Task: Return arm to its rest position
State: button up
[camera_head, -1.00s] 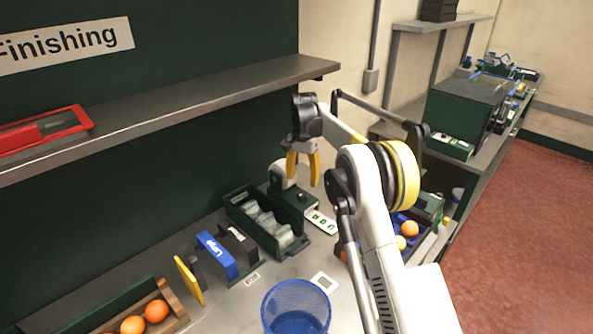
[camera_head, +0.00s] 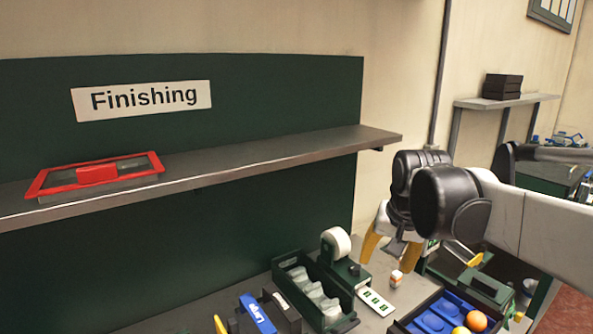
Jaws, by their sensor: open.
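My gripper (camera_head: 418,258) hangs at the end of my arm on the right side of the view, its yellow fingers spread apart and nothing seen between them. It is above the right part of the workbench, near the label printer-like device (camera_head: 337,244) and the blue tray. My arm reaches in from the right edge and hides part of the bench behind it.
A grey shelf (camera_head: 250,162) with a red-framed case (camera_head: 98,174) runs along the green wall under a "Finishing" sign (camera_head: 146,99). A dark green bin (camera_head: 298,277) stands on the bench. A small orange-and-white item (camera_head: 396,279) is below my gripper.

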jog(key=s+f+n+t+b, duration=0.1)
jog(key=s+f, duration=0.4)
jog(key=s, duration=0.4)
jog(key=s+f+n+t+b, duration=0.1)
jog(key=s+f, duration=0.4)
jog(key=s, duration=0.5)
jog(key=shift+s+f+n+t, duration=0.15)
jog(key=shift+f+n+t, duration=0.05)
jog(key=shift+n+t, duration=0.35)
